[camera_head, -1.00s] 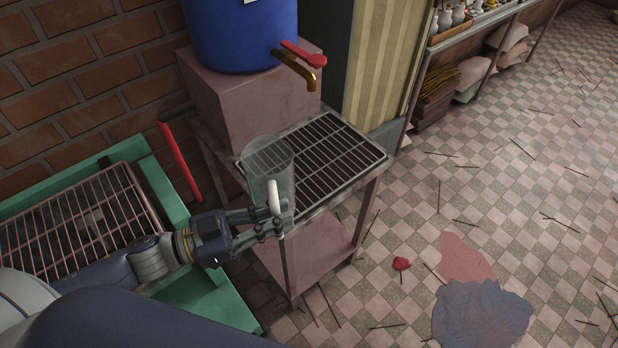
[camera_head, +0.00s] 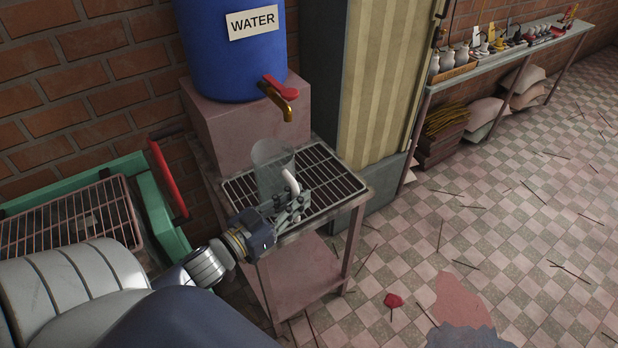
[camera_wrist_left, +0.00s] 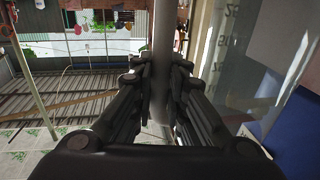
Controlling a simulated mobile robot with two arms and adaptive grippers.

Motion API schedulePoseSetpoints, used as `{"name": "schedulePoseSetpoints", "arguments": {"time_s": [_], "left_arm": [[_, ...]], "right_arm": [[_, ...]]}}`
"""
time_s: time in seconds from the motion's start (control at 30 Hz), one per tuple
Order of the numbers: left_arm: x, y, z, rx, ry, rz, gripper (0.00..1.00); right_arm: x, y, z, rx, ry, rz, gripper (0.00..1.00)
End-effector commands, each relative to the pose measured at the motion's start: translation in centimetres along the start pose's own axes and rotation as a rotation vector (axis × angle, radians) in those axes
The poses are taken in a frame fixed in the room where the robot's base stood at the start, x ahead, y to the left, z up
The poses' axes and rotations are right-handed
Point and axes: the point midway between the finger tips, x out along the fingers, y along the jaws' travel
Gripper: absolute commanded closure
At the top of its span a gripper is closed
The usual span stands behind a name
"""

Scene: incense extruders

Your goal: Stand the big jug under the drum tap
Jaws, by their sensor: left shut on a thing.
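The big jug (camera_head: 270,166) is a clear, tall vessel with a pale handle (camera_head: 291,182). My left gripper (camera_head: 290,206) is shut on its handle, which also shows between the fingers in the left wrist view (camera_wrist_left: 161,75). The jug is upright over the left part of the grated stand (camera_head: 325,188); I cannot tell whether its base touches the grate. The blue drum (camera_head: 228,65) labelled WATER stands on a pink block behind. Its brass tap (camera_head: 284,100) with a red lever is above and slightly right of the jug. My right gripper is not in view.
A green machine with a wire rack (camera_head: 75,222) and red handle (camera_head: 168,180) stands at the left. A cabinet with a striped curtain (camera_head: 385,85) is right of the stand. Sticks and a red thing (camera_head: 393,300) lie on the tiled floor.

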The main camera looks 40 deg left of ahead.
Motion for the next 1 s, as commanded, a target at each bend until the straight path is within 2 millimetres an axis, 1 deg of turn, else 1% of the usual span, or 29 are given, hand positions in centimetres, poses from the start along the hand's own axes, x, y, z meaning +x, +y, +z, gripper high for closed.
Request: {"name": "schedulePoseSetpoints", "arguments": {"time_s": [0.03, 0.3, 0.4, 0.5, 0.67, 0.77, 0.8, 0.9, 1.0], "left_arm": [[1.1, -0.6, -0.3, 0.004, 0.003, 0.001, 1.00], [5.9, -3.5, 0.3, 0.003, 0.003, 0.002, 1.00], [7.4, -4.5, 0.5, 0.002, 0.004, 0.002, 1.00], [8.5, -5.1, 0.7, 0.001, 0.002, 0.002, 1.00], [9.2, -5.5, 0.9, 0.001, 0.002, 0.002, 1.00], [10.0, -6.0, 0.9, 0.002, 0.002, 0.002, 1.00], [9.9, -6.0, 1.7, -0.003, -0.001, 0.001, 1.00], [9.9, -5.9, 3.2, -0.004, -0.001, 0.000, 1.00], [9.9, -6.0, 4.1, -0.001, 0.001, 0.000, 1.00]], "right_arm": [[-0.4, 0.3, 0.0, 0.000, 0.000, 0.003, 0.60], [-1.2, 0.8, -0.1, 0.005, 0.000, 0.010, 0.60], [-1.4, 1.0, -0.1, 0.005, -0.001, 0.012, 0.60], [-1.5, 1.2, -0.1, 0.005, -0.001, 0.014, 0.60], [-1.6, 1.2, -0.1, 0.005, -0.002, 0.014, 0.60], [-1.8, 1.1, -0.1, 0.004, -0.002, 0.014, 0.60], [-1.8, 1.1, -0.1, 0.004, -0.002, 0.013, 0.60], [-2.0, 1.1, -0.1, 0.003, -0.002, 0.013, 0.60], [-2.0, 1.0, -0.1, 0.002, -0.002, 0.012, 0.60]]}}
